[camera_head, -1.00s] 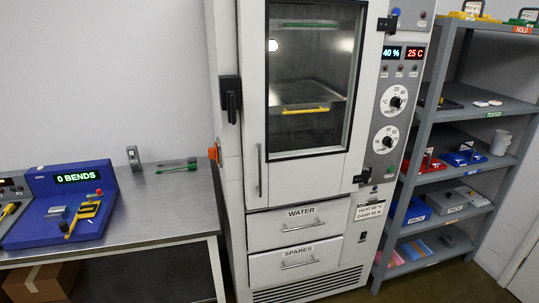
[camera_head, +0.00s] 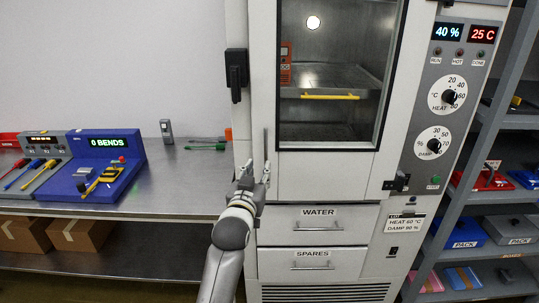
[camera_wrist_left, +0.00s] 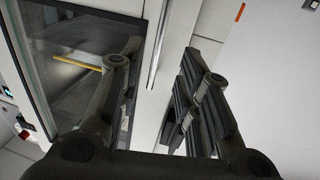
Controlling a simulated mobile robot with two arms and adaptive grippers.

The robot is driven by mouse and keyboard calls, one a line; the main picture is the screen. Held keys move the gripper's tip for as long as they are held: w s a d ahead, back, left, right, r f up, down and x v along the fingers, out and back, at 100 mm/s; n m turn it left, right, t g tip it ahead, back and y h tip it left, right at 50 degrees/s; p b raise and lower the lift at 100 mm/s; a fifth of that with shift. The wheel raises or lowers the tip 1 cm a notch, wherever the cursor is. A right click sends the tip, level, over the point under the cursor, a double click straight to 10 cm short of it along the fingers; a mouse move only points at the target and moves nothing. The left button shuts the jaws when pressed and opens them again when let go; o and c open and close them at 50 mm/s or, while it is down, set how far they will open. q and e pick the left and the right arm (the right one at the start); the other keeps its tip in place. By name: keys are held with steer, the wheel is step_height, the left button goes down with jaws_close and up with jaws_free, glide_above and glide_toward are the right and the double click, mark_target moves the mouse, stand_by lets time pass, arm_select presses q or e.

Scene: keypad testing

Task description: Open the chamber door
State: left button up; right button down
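The chamber door (camera_head: 315,180) is a white panel with a large dark-framed window, and it looks shut. Its handle (camera_head: 266,146) is a thin upright bar near the door's lower left edge. My left gripper (camera_head: 252,175) is at the lower end of the handle. In the left wrist view the gripper (camera_wrist_left: 158,75) is open, with the handle (camera_wrist_left: 160,45) running up between its two fingers. I cannot see either finger touching the bar. The gripper hides the handle's lower end in the head view. My right gripper is not in view.
A black latch-like fitting (camera_head: 236,75) sits on the chamber's left side. Drawers marked WATER (camera_head: 320,226) and SPARES (camera_head: 318,266) lie below the door. A metal bench (camera_head: 190,185) with a blue bend tester (camera_head: 90,180) stands left; a grey shelf rack (camera_head: 480,115) stands right.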

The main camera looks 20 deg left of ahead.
mark_target(265, 155)
arm_select(q)
steer(key=w, duration=0.3)
steer(key=w+p, duration=0.1)
steer(key=w, duration=0.6)
steer(key=shift+w+a, duration=0.1)
steer(key=shift+a, duration=0.3)
steer(key=shift+c, duration=0.3)
jaws_close()
